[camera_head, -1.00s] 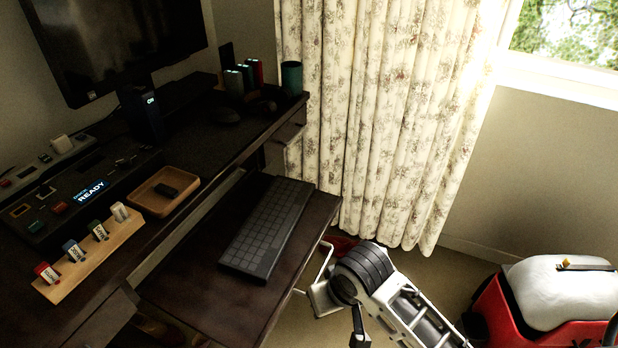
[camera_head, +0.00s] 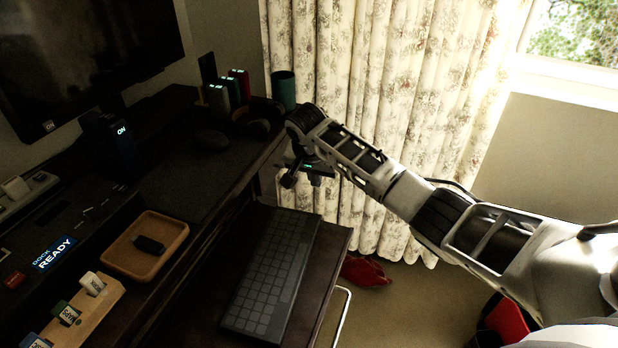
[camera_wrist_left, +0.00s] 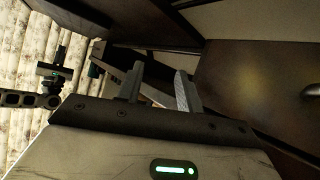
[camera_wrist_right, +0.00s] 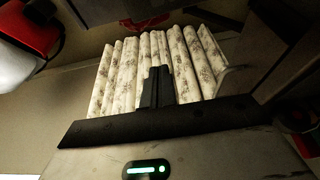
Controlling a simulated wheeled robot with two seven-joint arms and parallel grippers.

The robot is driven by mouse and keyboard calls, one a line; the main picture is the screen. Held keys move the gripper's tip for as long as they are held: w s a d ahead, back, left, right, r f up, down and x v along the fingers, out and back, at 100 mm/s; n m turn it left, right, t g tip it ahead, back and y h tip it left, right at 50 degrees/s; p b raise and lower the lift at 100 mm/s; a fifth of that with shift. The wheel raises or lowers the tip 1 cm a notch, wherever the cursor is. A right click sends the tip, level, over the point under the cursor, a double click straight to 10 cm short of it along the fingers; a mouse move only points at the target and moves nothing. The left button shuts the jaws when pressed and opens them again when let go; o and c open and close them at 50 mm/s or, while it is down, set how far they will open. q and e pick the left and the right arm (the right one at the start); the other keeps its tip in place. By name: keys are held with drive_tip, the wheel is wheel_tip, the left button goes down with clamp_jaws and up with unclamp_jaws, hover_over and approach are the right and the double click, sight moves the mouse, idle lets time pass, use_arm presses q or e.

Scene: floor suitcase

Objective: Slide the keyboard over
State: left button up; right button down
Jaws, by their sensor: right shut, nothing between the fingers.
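The dark keyboard (camera_head: 272,272) lies lengthwise on the pull-out tray (camera_head: 325,262) of the desk in the head view. My right gripper (camera_head: 290,181) hangs above the far end of the tray, beyond the keyboard and apart from it. In the right wrist view its fingers (camera_wrist_right: 157,84) are together with nothing between them. My left gripper is outside the head view. In the left wrist view its fingers (camera_wrist_left: 158,82) stand apart and empty, with dark desk parts beyond them. I cannot make out the keyboard in either wrist view.
A wooden tray (camera_head: 118,262) with a small dark object, a wooden strip of labelled blocks (camera_head: 95,312) and a READY panel (camera_head: 55,254) sit on the desk. A teal cup (camera_head: 283,90) stands at its far corner. A floral curtain (camera_head: 400,100) hangs behind my right arm.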

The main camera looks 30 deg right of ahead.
drive_tip(key=b+x, duration=0.2)
drive_tip(key=x, duration=0.6)
use_arm(q)
drive_tip(key=shift+s+f+p, duration=0.25)
drive_tip(key=shift+f+p, duration=0.05)
drive_tip(key=shift+p, duration=0.25)
use_arm(e)
drive_tip(key=s+a, duration=0.3)
drive_tip(key=shift+s+r, duration=0.1)
drive_tip(key=shift+r, duration=0.2)
use_arm(q)
drive_tip(key=shift+w, duration=0.1)
